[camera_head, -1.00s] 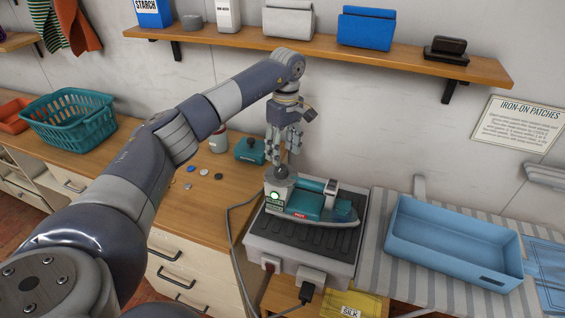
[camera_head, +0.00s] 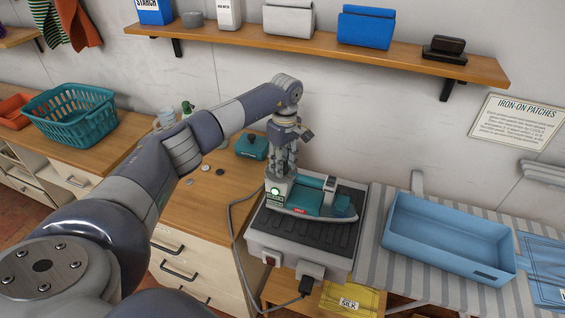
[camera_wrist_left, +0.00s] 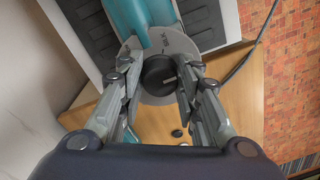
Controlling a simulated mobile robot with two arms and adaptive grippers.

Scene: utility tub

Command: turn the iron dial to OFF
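The teal and grey iron (camera_head: 312,197) sits on a dark ribbed pad on a grey stand (camera_head: 297,240). A green light (camera_head: 275,191) glows on its left end. In the left wrist view the iron dial (camera_wrist_left: 158,74) is a dark round knob with a short pale mark, on a grey disc. My left gripper (camera_head: 279,177) points down over the iron's left end and hides the dial in the head view. In the wrist view the left gripper (camera_wrist_left: 158,82) is open, with a finger on either side of the dial. Contact cannot be told. My right gripper is not in view.
A teal container (camera_head: 252,147) and small discs (camera_head: 205,168) lie on the wooden counter to the left. A blue tray (camera_head: 450,240) is to the right. A shelf (camera_head: 320,40) hangs above.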

